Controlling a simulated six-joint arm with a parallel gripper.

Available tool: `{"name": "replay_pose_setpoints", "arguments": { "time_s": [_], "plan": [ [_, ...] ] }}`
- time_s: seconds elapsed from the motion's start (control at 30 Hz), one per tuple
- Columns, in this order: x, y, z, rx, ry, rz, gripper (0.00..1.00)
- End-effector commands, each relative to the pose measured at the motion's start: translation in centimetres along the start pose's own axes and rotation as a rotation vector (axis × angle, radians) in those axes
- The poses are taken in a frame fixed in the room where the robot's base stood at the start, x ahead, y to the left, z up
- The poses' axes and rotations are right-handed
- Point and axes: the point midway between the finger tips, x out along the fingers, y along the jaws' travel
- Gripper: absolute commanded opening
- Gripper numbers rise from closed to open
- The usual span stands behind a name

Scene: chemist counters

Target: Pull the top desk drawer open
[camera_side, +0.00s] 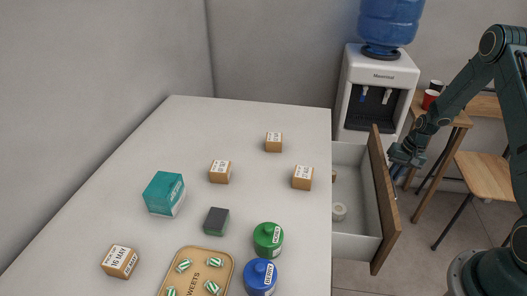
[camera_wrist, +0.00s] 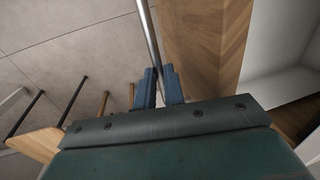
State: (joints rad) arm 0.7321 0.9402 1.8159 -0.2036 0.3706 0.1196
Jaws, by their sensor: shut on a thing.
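The top desk drawer (camera_side: 360,215) stands pulled out from the right side of the desk, with its white inside showing. Its wooden front (camera_side: 383,200) faces right, and it also shows in the wrist view (camera_wrist: 205,45). My gripper (camera_side: 393,158) is at the outer side of the drawer front, near its far end. In the wrist view, my gripper's blue fingers (camera_wrist: 160,88) are shut on the metal bar handle (camera_wrist: 150,40). In the side view, my gripper hides much of the handle.
A white roll (camera_side: 339,211) lies in the drawer. The desk top (camera_side: 125,200) holds small boxes, a teal pack (camera_side: 164,193), green and blue jars and a sweets tray. A water dispenser (camera_side: 376,92) stands behind the drawer. A stool (camera_side: 487,172) stands to the right.

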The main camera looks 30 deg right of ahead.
Motion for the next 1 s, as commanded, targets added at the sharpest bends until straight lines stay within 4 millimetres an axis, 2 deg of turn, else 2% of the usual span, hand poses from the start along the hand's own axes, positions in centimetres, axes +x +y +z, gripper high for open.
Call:
{"name": "replay_pose_setpoints", "arguments": {
  "time_s": [0.6,0.77,1.0],
  "plan": [
    [-2.3,11.4,-0.1,0.006,0.005,0.003,0.0],
    [-2.6,12.8,0.0,0.003,0.005,0.002,0.0],
    [-2.6,12.8,0.0,0.0,0.004,0.002,0.0]
  ]
}}
